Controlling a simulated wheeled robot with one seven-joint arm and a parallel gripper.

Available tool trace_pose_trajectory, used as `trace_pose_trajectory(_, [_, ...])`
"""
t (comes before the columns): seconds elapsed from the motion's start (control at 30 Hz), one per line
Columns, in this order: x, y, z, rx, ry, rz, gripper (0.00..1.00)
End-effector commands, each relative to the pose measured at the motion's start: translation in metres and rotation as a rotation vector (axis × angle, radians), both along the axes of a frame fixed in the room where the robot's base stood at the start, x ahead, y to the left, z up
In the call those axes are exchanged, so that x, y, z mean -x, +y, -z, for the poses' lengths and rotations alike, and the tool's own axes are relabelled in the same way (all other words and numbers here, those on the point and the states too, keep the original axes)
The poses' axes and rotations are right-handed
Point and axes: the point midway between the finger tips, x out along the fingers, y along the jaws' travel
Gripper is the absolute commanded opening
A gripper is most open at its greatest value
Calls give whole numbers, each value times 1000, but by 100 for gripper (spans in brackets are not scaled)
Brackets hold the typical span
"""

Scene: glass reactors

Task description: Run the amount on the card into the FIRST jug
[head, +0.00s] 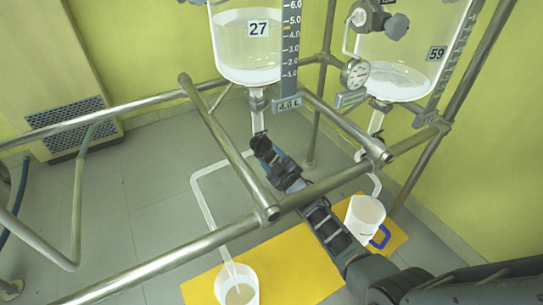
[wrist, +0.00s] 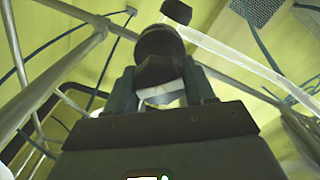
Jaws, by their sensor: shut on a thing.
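Glass reactor 27 (head: 240,55) holds clear liquid beside a level scale (head: 291,50). A card (head: 289,104) on it appears to read 4.0 L. My gripper (head: 262,145) is at the outlet under this reactor, shut on a dark valve handle (wrist: 160,45), seen between the fingers in the wrist view. A pale bent tube (head: 203,200) runs from the outlet down to a white jug (head: 222,287), which contains brownish-looking liquid. A second white jug (head: 365,217) with a blue handle stands under reactor 59 (head: 400,70). Its lettering is too small to read.
Metal frame rails (head: 150,265) cross in front of the reactors, close to my arm. A yellow mat (head: 290,262) lies under the jugs. A round gauge (head: 354,73) sits near reactor 59. Bare floor (head: 150,190) lies to the left.

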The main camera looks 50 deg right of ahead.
Motion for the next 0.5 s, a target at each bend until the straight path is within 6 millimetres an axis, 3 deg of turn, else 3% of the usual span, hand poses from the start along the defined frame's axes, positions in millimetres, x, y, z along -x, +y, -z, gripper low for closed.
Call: trace_pose_trajectory(0.5, [1, -1, 0, -450, -127, 2, 23])
